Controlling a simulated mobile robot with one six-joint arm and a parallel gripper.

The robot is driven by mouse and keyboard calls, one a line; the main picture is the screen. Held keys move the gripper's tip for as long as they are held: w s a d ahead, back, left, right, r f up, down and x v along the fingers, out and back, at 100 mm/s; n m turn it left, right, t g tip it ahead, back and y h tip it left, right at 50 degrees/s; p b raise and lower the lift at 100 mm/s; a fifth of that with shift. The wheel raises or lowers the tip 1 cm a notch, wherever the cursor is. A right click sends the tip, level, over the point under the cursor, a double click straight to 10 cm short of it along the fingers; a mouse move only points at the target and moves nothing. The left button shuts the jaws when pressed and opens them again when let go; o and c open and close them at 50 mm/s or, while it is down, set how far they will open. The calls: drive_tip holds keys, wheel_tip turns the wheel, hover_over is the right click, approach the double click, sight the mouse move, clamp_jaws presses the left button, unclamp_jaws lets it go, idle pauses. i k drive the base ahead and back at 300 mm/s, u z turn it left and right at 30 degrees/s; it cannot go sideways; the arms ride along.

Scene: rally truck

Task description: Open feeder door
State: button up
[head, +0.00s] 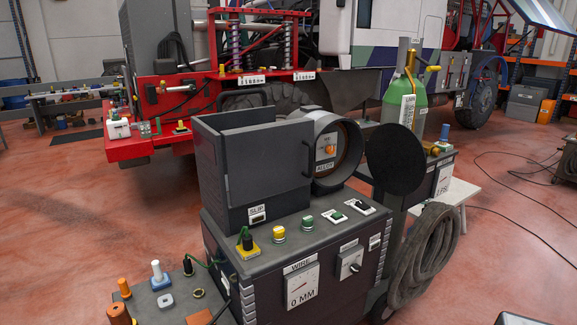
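The dark grey feeder box (235,165) stands on top of the black welding machine (285,265). Its large front panel is upright and carries a small bar handle (306,160) near its right edge. I cannot tell for certain whether this panel is the feeder door or how tightly it sits. A label reading SLIP is low on the box. Right of the box is a round housing (355,155) with an open front, an orange knob inside and an ALLOY label. A black round disc (396,160) stands beside it on the right. My gripper is not in view.
The machine top has yellow and green knobs (279,234) and switches; its front has a WIRE gauge reading 0 MM (301,287). A green gas cylinder (417,95) and coiled hose (424,255) stand right. A small bench (170,300) is front left. Red floor at left is open; cables cross the right.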

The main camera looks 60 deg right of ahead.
sight(264, 160)
drive_tip(key=u, duration=0.15)
drive_tip(key=k, duration=1.7)
drive_tip(key=z, duration=0.6)
drive_tip(key=i, duration=1.05)
drive_tip(key=u, duration=0.1)
